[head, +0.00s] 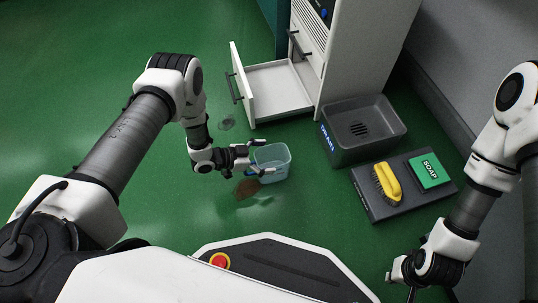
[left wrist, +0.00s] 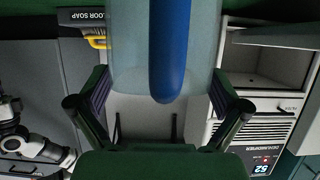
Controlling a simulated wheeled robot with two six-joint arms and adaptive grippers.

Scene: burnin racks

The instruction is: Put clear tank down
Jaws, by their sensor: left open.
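The clear tank (head: 274,155), a pale see-through bin, is in the middle of the head view, low over or on the green floor; I cannot tell if its base touches. My left gripper (head: 264,158) is open at the tank's left side. In the left wrist view the tank (left wrist: 125,45) and its blue handle (left wrist: 168,50) lie between the spread fingers of my left gripper (left wrist: 160,97), with gaps on both sides of the handle. My right gripper (head: 408,278) hangs at the lower right, away from the tank; its fingers are hard to make out.
A brown dirt patch (head: 247,188) and a small wet spot (head: 227,122) mark the floor. A white cabinet with an open drawer (head: 280,90) stands behind. Floor at left is clear.

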